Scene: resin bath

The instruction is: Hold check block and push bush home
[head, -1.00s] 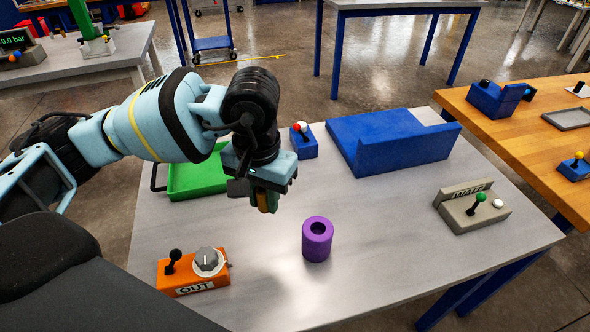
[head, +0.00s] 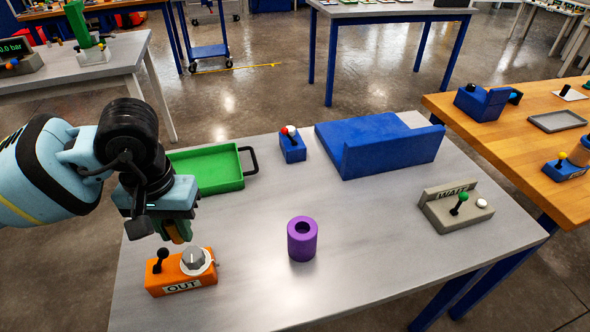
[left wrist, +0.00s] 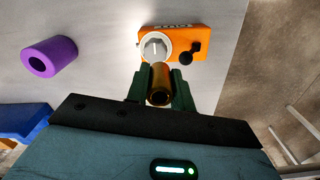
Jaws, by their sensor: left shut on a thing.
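A purple cylinder with a round hole in its top (head: 302,240), seemingly the check block, stands upright on the grey table. It also shows in the left wrist view (left wrist: 58,58). My left gripper (head: 176,232) is shut on a brass-coloured cylinder, seemingly the bush (left wrist: 158,92), with its round end facing the wrist camera. The gripper is left of the purple block, apart from it, close to the orange OUT box (head: 181,273). In the left wrist view the bush sits between the green fingers, in front of the box's grey knob. My right gripper is not in view.
The orange box carries a black lever (head: 160,258) and a knob (head: 195,261). A green tray (head: 205,172), a small blue switch box (head: 292,148) and a blue angled fixture (head: 385,150) stand behind. A grey WAIT box (head: 455,208) is at right. The table around the purple block is clear.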

